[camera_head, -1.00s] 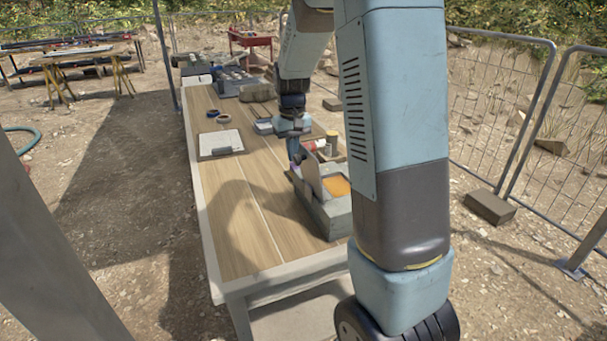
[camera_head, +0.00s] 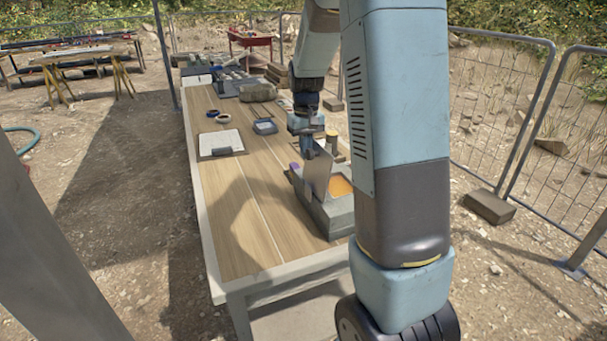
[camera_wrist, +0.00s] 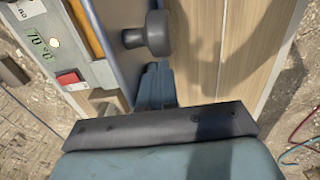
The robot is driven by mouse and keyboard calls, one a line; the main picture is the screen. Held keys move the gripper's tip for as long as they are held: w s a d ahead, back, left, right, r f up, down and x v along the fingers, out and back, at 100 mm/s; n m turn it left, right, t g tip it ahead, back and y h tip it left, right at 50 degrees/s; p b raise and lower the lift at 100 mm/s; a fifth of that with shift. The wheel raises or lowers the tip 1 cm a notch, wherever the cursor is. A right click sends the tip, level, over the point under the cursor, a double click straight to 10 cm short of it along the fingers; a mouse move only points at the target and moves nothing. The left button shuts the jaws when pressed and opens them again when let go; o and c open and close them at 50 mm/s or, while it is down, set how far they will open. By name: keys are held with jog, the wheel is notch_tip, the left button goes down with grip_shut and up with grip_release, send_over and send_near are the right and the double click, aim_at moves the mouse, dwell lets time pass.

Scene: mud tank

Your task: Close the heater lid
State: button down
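The heater (camera_head: 338,215) is a grey box near the right edge of the wooden table, with an orange inside. Its lid (camera_head: 318,174) is a thin grey panel standing steeply up from the box, open. My gripper (camera_head: 308,143) is at the lid's far side, close to its upper edge. In the wrist view, the heater (camera_wrist: 92,76) shows a 70 °C display and a red switch. A dark round knob (camera_wrist: 150,36) stands out from the lid's outer face. My gripper's fingers (camera_wrist: 155,88) look shut together, empty, beside the lid and knob; contact is unclear.
A clipboard (camera_head: 220,143), tape rolls (camera_head: 220,116) and a small blue-grey device (camera_head: 264,127) lie farther along the table. A stone-like block (camera_head: 258,92) is behind them. The table's near left part (camera_head: 235,220) is clear. Wire fencing (camera_head: 520,110) stands to the right.

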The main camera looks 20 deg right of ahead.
jog(key=shift+d, duration=0.45)
notch_tip(320, 180, up, 8)
dwell(0.7)
dwell(0.9)
jog(key=s+a+r+t, duration=0.2)
jog(key=s+a, duration=0.1)
jog(key=s, duration=0.6)
jog(key=s+a+r+t, duration=0.1)
jog(key=s+a+r, duration=0.1)
jog(key=s, duration=0.8)
jog(key=s+a+r+t, duration=0.2)
jog(key=s+a+r, duration=0.1)
jog(key=s, duration=0.6)
jog(key=shift+s+a+t, duration=0.15)
jog(key=shift+a+t, duration=0.15)
jog(key=shift+a, duration=0.4)
